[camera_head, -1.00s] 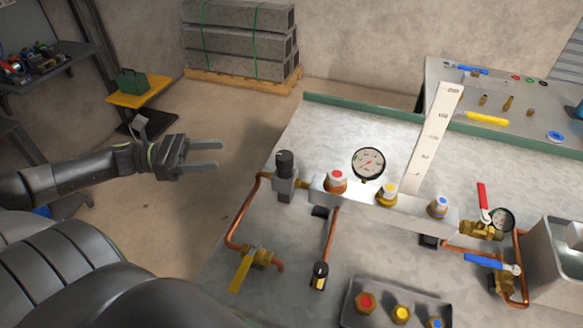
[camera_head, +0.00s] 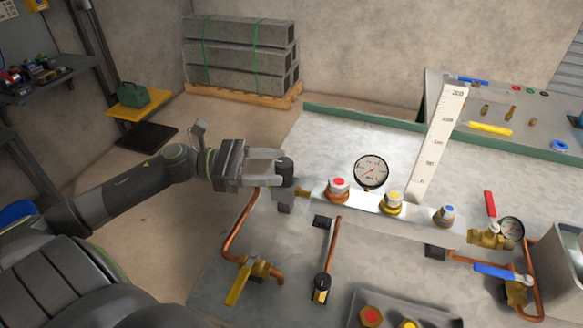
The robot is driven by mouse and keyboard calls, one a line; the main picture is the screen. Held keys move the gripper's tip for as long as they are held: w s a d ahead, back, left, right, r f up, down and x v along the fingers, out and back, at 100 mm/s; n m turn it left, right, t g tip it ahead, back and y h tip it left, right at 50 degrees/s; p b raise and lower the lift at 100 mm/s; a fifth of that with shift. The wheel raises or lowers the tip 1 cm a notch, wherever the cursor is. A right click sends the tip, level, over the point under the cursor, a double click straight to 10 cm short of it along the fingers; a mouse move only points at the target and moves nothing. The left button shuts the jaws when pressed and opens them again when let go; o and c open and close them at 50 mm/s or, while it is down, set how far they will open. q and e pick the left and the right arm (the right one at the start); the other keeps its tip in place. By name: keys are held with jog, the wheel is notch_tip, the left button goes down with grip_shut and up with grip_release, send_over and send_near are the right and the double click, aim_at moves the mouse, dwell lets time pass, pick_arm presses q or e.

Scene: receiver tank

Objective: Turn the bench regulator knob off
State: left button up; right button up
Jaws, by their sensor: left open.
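The black regulator knob (camera_head: 285,168) stands upright on its grey body (camera_head: 286,203) at the left end of the bench manifold. My left gripper (camera_head: 279,168) comes in from the left, level with the knob. Its two grey fingers are open and apart, with their tips at the knob's near left side. I cannot tell whether they touch the knob or how far around it they reach. My right gripper is not in view.
The silver manifold (camera_head: 362,199) carries red, yellow and blue capped fittings, with a round gauge (camera_head: 370,172) behind it. A copper pipe (camera_head: 238,228) and yellow-handled valve (camera_head: 238,287) lie below the knob. A white scale strip (camera_head: 437,145) stands behind.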

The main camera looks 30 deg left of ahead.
aim_at(292, 166)
pick_arm(q)
jog(key=shift+x, duration=2.3)
jog(key=c, duration=1)
jog(key=shift+n+t+y+p, duration=0.3)
jog(key=shift+t+p, duration=0.1)
